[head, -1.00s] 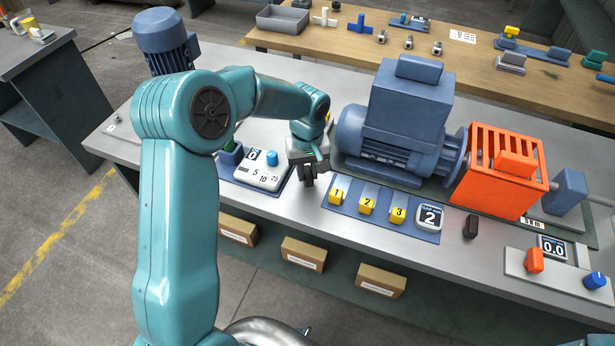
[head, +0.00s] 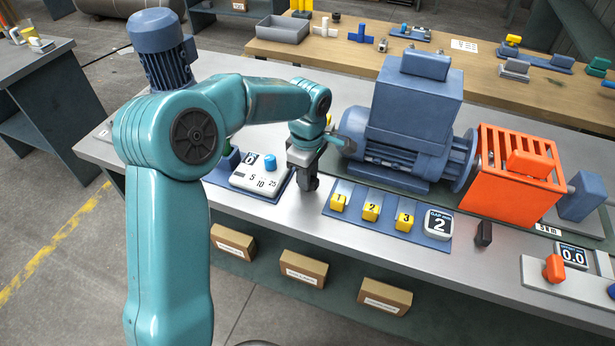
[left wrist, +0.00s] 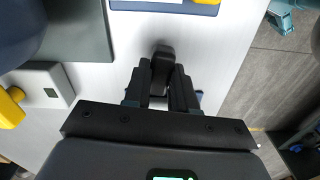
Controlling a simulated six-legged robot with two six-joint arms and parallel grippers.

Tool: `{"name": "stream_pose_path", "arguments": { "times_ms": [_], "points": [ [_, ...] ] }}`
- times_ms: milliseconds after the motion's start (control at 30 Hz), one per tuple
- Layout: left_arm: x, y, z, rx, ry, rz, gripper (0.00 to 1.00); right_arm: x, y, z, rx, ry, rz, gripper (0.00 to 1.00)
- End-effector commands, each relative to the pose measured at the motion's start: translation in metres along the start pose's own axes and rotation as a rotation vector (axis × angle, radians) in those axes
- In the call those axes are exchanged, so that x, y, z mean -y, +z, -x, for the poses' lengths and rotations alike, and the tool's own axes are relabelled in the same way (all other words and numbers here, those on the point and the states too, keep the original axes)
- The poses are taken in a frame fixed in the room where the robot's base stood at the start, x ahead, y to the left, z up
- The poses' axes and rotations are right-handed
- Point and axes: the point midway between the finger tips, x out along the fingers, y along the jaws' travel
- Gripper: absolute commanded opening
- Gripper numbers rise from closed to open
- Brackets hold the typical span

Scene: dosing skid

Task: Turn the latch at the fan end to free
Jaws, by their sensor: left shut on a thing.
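The fan-end latch (left wrist: 161,62) is a small black handle on the pale bench top, showing in the left wrist view. My left gripper (left wrist: 160,88) is shut on it, with one dark finger on each side. In the head view my left gripper (head: 309,187) points down at the bench, just left of the blue motor (head: 405,140). There its fingers cover the latch, and I cannot tell its turn angle. A similar black latch (head: 484,233) stands near the orange guard (head: 512,185). My right gripper is not in view.
A blue strip with yellow numbered blocks (head: 370,211) lies right of the gripper. A white dial panel (head: 258,177) lies to its left. A grey box with a yellow knob (left wrist: 48,88) is close by in the wrist view. Bare bench lies in front.

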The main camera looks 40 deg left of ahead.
Motion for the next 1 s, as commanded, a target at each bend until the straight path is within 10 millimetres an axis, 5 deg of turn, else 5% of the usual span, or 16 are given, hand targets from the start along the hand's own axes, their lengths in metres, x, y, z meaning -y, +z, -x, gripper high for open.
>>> {"name": "stream_pose_path", "arguments": {
  "times_ms": [867,900,967,1000],
  "points": [
    [-0.0023,-0.0007,0.0039,0.0,0.011,0.15,0.0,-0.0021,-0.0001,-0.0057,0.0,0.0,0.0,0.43],
    [-0.0022,-0.0007,0.0039,0.0,0.011,0.15,0.35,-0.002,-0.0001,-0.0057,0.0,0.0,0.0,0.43],
    [-0.002,-0.0006,0.0034,0.0,0.01,0.149,0.51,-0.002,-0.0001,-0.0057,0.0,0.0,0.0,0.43],
    [-0.0017,-0.0005,0.0031,0.0,0.009,0.149,0.51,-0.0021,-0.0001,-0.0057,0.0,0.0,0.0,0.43]
  ]
}}
